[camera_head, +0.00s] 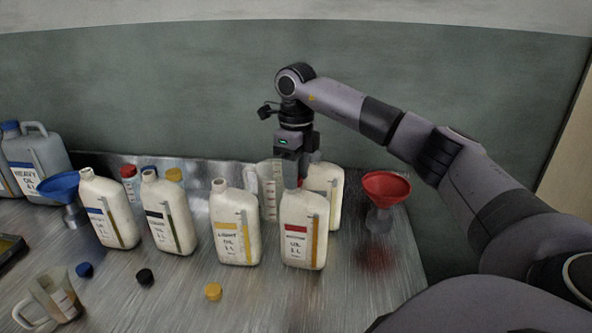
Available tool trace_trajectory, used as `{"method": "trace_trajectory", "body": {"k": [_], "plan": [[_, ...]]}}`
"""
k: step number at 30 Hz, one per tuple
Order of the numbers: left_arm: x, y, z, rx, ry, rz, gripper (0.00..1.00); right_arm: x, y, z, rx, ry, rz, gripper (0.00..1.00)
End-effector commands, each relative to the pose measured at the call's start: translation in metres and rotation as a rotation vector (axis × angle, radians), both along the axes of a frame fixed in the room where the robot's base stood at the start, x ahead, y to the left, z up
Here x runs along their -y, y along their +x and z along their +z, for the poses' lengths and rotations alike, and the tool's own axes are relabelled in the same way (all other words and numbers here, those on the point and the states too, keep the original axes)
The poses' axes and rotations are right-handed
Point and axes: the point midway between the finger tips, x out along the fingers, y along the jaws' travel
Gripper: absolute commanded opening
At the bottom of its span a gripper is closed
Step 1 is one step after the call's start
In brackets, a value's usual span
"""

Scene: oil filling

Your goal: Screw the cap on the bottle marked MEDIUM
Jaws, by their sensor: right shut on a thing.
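A white bottle with a red label (304,238) stands upright at the front right of the bottles. The word on its label is too blurred to read surely; it may be MEDIUM. My right gripper (293,182) points down over this bottle's neck, with its jaws shut. A trace of red shows between the fingertips, most likely the red cap, but the fingers hide most of it and the bottle's mouth. I cannot tell whether the cap touches the neck. My left gripper is not in view.
Open bottles with yellow (235,225), black (168,212) and blue (110,210) labels stand to the left. Loose blue (85,270), black (145,277) and yellow (213,292) caps lie in front. A red funnel (386,188) stands right. A jug (48,300) is front left.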

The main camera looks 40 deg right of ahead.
Motion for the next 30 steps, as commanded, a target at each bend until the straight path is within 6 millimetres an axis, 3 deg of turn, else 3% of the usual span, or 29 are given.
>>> {"method": "trace_trajectory", "body": {"k": [26,27,29,30], "plan": [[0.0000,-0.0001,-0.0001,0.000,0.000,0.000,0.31,0.0001,-0.0002,-0.0092,-0.001,0.000,0.000,0.09],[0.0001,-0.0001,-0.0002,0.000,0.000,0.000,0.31,0.0001,-0.0001,-0.0088,0.000,0.000,0.000,0.50],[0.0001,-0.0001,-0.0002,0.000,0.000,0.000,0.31,0.0001,-0.0001,-0.0087,0.000,0.000,0.000,0.67],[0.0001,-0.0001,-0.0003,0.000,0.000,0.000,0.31,0.0001,-0.0001,-0.0087,0.000,0.000,0.000,0.67]]}}
